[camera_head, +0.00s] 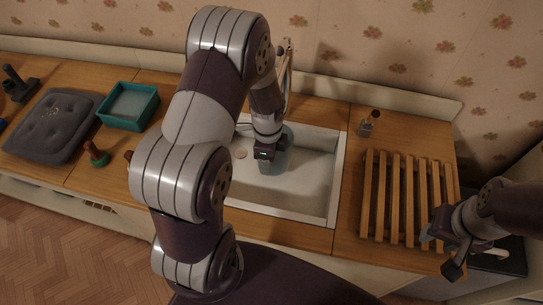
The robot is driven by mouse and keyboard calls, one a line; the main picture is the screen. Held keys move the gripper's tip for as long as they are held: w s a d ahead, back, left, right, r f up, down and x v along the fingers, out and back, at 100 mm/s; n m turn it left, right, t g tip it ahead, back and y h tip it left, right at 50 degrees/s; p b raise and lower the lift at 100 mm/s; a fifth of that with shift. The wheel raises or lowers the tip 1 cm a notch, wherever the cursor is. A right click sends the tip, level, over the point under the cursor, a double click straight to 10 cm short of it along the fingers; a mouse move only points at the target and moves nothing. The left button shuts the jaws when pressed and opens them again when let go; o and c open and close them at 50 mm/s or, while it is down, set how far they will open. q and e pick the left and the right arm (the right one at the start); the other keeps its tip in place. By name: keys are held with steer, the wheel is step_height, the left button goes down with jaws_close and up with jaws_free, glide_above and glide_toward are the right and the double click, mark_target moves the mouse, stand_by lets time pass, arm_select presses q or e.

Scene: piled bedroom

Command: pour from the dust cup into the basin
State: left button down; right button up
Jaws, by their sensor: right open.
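The white basin (318,205) is sunk into the wooden counter in the middle. My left arm reaches over it from the front, and my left gripper (265,153) points down inside its outline. A bluish, see-through dust cup (276,163) is at this gripper's fingers, over the basin. The gripper appears shut on it, and fingers and wrist hide part of it. The cup's contents cannot be made out. My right gripper (447,252) is open and empty at the right, by the front right corner of the slatted wooden rack (404,190).
A teal box (128,122), a dark grey cushion (53,128) and a green-based knobbed thing (96,154) are on the left counter. A small dark-handled thing (369,122) stands right of the basin. A black container (505,258) is beside my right gripper.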

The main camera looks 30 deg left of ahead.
arm_select(q)
steer(key=shift+r+p, duration=1.8)
steer(key=shift+r, duration=0.3)
